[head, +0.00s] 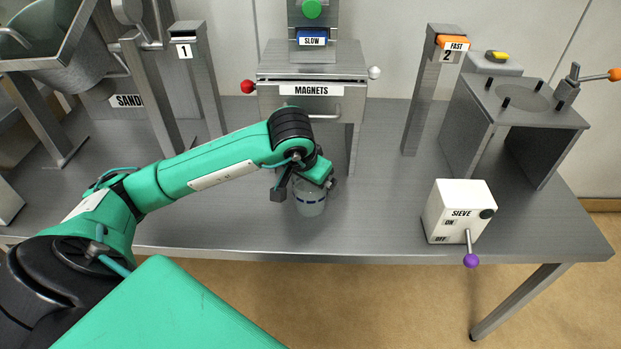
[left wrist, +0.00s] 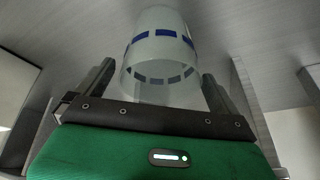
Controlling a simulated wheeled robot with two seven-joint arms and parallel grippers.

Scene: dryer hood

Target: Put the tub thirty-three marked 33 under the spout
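A translucent pale tub (head: 310,201) with a band of dark blue marks stands on the steel table in front of the MAGNETS unit (head: 312,105). No number 33 can be read on it. My left gripper (head: 303,186) is at the tub, partly hiding its upper part. In the left wrist view the tub (left wrist: 158,62) is between the two fingers (left wrist: 160,80), with a small gap showing at each side, so the gripper looks open around it. My right gripper is not in view. No spout can be clearly made out.
The steel table (head: 380,225) is clear to the right of the tub, up to the white SIEVE switch box (head: 456,212). Posts marked 1 (head: 200,80) and 2 (head: 435,85) stand behind. A metal stand (head: 520,110) is at right, a SAND-labelled frame (head: 128,101) at left.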

